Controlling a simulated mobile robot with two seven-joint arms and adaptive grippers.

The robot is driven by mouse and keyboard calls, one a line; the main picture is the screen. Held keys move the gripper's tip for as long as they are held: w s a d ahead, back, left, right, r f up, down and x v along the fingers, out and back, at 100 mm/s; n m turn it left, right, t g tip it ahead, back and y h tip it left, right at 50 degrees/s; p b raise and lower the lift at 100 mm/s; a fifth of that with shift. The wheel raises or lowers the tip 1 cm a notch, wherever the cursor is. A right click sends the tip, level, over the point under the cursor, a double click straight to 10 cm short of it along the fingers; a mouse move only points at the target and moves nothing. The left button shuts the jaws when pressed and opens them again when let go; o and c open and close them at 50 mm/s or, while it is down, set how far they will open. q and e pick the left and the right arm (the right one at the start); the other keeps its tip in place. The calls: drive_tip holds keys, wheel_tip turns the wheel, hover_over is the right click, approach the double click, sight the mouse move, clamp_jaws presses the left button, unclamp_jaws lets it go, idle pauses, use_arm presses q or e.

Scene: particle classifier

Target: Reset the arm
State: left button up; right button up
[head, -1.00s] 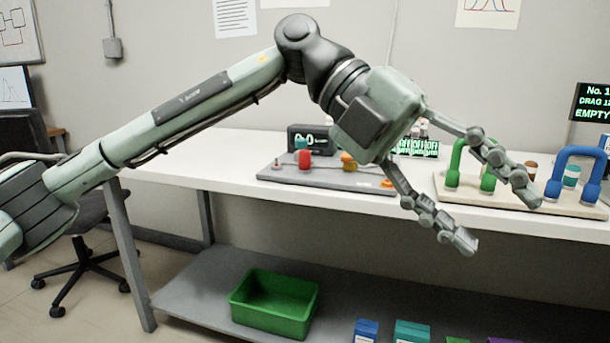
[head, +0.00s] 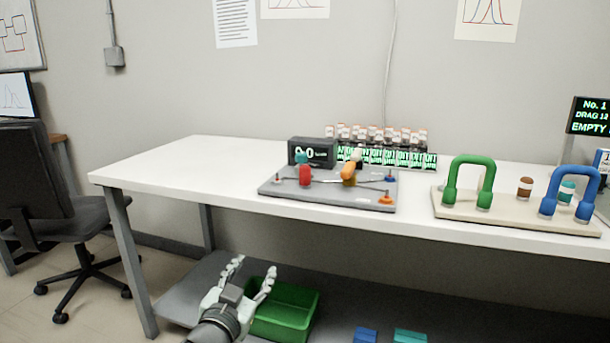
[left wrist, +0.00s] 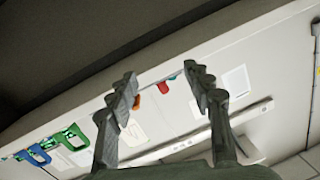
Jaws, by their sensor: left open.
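My left gripper (head: 250,277) is low in the head view, in front of the table and over the lower shelf near the green bin. Its two fingers are spread apart with nothing between them. In the left wrist view the same gripper (left wrist: 165,90) shows its open fingers, with the table and wall tilted beyond. My left arm is mostly out of the head view below. My right gripper is not in view.
The white table (head: 150,170) carries a grey board (head: 330,195) with coloured parts, a display (head: 312,152), several vials, and a beige board (head: 455,208) with green (head: 470,180) and blue (head: 572,190) handles. A green bin (head: 300,295) stands on the lower shelf. A chair (head: 80,210) is at left.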

use_arm(q)
drive_tip(key=s+a+f+n+g+y, duration=0.1)
drive_tip(key=s+a+f+g, duration=0.15)
drive_tip(key=s+f, duration=0.35)
drive_tip(key=s+a+f+n+g+y+p, duration=0.1)
drive_tip(key=s+a+f+g+y, duration=0.2)
drive_tip(key=f, duration=0.5)
drive_tip(key=s+a+f+g, duration=0.2)
drive_tip(key=s+a+f, duration=0.3)
drive_tip(key=f, duration=0.1)
drive_tip(key=s+a+f+g, duration=0.2)
drive_tip(key=s+f, duration=0.1)
drive_tip(key=s, duration=0.3)
drive_tip(key=s+a+f+g, duration=0.2)
drive_tip(key=s+f, duration=0.1)
drive_tip(key=s, duration=0.4)
drive_tip(key=s+a+f+n+g, duration=0.1)
drive_tip(key=s+f+g, duration=0.1)
drive_tip(key=s+f, duration=0.2)
drive_tip(key=shift+s+a+y+p, duration=0.3)
drive_tip(key=shift+s+a, duration=0.1)
drive_tip(key=shift+s, duration=0.75)
